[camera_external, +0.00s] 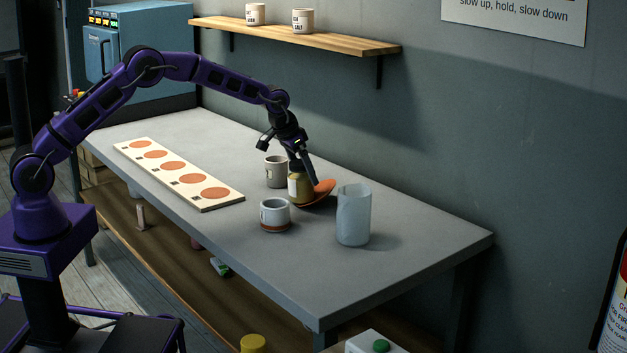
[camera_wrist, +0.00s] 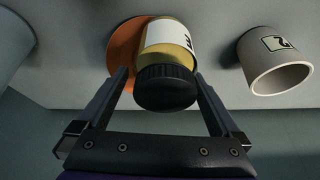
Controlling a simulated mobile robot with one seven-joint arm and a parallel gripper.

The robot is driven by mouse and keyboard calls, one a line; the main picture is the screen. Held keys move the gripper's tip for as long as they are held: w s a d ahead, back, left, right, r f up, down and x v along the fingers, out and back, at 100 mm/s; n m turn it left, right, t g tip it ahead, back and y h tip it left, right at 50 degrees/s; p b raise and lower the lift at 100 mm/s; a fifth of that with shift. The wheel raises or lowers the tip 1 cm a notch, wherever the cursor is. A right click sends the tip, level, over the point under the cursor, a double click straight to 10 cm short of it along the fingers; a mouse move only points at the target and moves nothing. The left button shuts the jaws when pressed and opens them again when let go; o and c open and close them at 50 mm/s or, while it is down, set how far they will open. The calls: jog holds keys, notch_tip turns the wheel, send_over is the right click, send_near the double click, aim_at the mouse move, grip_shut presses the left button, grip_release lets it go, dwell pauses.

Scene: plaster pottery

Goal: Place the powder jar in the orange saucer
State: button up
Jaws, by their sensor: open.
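The powder jar (camera_external: 299,188) is yellow with a white label. Its dark lid shows in the wrist view, where the jar (camera_wrist: 172,47) lies between my fingers. The orange saucer (camera_external: 325,187) is right beside and partly behind the jar, and looks tilted, with its right side raised. In the wrist view the saucer (camera_wrist: 124,45) is partly covered by the jar. I cannot tell whether the jar rests in it or against its rim. My gripper (camera_external: 303,176) is open around the jar's top, one finger on each side of the lid (camera_wrist: 165,88).
A grey mug (camera_external: 275,172) stands left of the jar, a white cup with a brown base (camera_external: 275,214) in front, and a tall pale beaker (camera_external: 353,215) to the right. A board with several orange discs (camera_external: 208,204) lies at left. The table's right end is clear.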

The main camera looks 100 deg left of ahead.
jog(key=v, duration=1.2)
jog(key=shift+w, duration=0.1)
